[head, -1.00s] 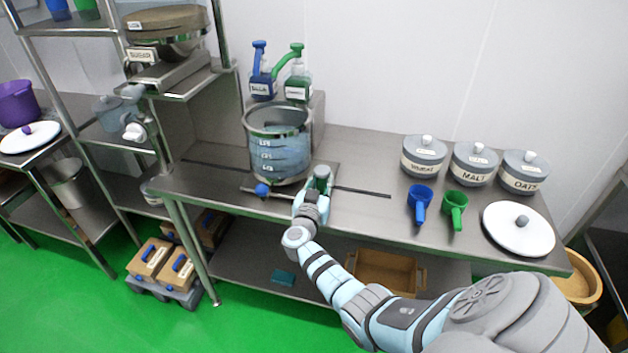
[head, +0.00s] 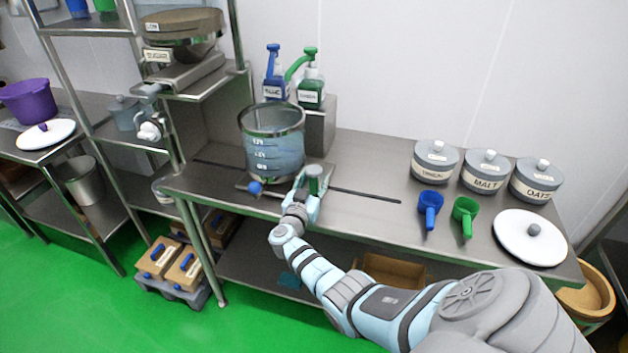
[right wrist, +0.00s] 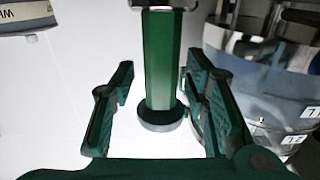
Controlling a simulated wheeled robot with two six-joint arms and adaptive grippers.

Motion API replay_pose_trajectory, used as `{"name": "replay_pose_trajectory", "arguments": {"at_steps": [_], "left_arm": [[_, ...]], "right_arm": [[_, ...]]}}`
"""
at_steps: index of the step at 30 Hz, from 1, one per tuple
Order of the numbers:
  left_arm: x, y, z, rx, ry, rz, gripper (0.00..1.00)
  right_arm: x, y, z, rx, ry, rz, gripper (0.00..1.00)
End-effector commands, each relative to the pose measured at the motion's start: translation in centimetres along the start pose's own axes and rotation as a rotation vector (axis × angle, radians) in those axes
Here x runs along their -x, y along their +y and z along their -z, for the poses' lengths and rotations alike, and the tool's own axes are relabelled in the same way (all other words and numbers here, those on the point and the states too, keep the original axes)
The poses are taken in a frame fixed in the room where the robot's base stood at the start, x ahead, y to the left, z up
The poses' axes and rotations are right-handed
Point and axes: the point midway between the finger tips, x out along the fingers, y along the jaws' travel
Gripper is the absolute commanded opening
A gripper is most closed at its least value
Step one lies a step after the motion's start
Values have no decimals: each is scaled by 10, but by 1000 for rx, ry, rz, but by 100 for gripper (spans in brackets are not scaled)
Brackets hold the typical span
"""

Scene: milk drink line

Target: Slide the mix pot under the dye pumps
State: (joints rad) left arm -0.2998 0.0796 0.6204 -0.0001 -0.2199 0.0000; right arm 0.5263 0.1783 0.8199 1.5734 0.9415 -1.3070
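The mix pot (head: 273,155), a clear marked vessel with a steel rim, stands upright on a flat sled (head: 318,172) on the bench rail. A blue knob (head: 255,188) is at the sled's front left and a green upright handle (head: 314,180) at its right. The blue dye pump (head: 275,88) and green dye pump (head: 311,92) stand behind the pot on a raised block. My right gripper (head: 312,188) is at the green handle. In the right wrist view the fingers (right wrist: 158,105) stand apart on either side of the handle (right wrist: 161,60); contact is unclear. My left gripper is not in view.
The dark rail (head: 365,195) runs along the bench, bare right of the sled. Lidded canisters (head: 486,172), a blue scoop (head: 430,208), a green scoop (head: 465,215) and a white lid (head: 530,238) occupy the right end. A shelf with a scale (head: 180,72) stands left.

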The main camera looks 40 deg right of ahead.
Motion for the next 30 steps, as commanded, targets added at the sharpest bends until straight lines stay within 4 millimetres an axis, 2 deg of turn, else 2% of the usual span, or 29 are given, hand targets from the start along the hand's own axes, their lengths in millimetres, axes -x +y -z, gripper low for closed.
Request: {"name": "replay_pose_trajectory", "arguments": {"at_steps": [5,8,11,18,21,24,30], "left_arm": [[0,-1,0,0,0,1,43],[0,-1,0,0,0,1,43],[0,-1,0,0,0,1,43],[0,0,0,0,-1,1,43],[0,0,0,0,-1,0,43],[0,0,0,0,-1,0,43],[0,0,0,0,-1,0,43]], "right_arm": [[0,0,1,0,2,1,42],[8,-1,1,-1,2,1,42],[27,0,0,-3,0,3,42],[94,0,-1,-3,-2,1,42],[111,0,0,-2,-1,1,42],[120,1,0,0,0,0,42],[121,1,1,0,2,0,42]]}}
